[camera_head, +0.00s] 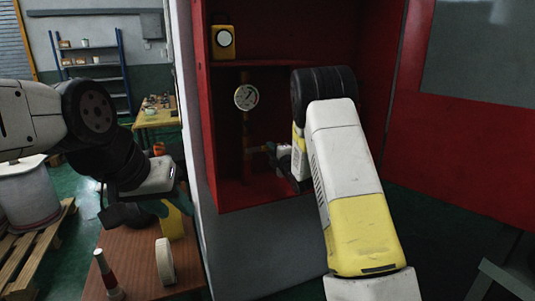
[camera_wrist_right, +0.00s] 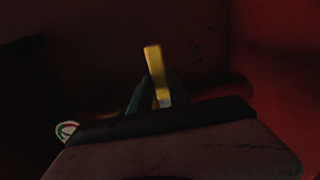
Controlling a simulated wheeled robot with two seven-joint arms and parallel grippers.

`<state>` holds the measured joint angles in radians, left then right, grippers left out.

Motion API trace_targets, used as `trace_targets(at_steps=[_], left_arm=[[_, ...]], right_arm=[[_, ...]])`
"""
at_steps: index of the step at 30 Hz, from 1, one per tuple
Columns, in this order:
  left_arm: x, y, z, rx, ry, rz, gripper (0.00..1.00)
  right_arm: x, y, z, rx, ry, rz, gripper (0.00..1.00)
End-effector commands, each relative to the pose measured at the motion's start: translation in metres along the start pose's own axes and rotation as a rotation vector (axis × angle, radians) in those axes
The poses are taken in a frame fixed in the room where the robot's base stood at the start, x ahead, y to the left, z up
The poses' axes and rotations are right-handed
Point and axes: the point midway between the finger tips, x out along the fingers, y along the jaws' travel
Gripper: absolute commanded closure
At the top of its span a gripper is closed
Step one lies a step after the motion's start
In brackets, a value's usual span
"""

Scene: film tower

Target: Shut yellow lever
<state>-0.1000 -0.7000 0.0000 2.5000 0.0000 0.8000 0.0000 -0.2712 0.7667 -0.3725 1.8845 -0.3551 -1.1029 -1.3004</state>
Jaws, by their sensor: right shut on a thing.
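The yellow lever (camera_wrist_right: 154,62) shows in the right wrist view, sticking up past the fingertips and tilted slightly left. My right gripper (camera_wrist_right: 156,92) is shut on it, with one dark finger on each side. In the head view my right gripper (camera_head: 273,152) is inside the red cabinet (camera_head: 285,50), at the pipe (camera_head: 246,130). There the lever is mostly hidden by the gripper and arm.
A round gauge (camera_head: 246,97) sits on the pipe, with a yellow box (camera_head: 222,42) above it. The open red door (camera_head: 460,140) stands at the right.

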Motion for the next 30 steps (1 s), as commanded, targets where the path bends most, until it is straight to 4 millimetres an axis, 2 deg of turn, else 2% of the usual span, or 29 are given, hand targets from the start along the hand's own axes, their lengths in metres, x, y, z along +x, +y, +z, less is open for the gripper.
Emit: trace_targets(at_steps=[15,16,19,30], left_arm=[[0.0000,0.0000,0.0000,0.000,0.000,0.000,0.64],[0.0000,0.0000,0.0000,0.000,0.000,0.000,0.64],[0.0000,0.0000,0.0000,0.000,0.000,0.000,0.64],[0.0000,0.0000,0.0000,0.000,0.000,0.000,0.64]], right_arm=[[-0.0003,0.0021,0.0010,-0.023,-0.001,0.000,1.00],[-0.0003,0.0022,0.0010,-0.023,-0.001,0.001,0.77],[-0.0002,0.0022,0.0008,-0.022,-0.001,0.001,0.57],[-0.0035,0.0018,0.0003,-0.020,-0.001,0.000,0.56]])
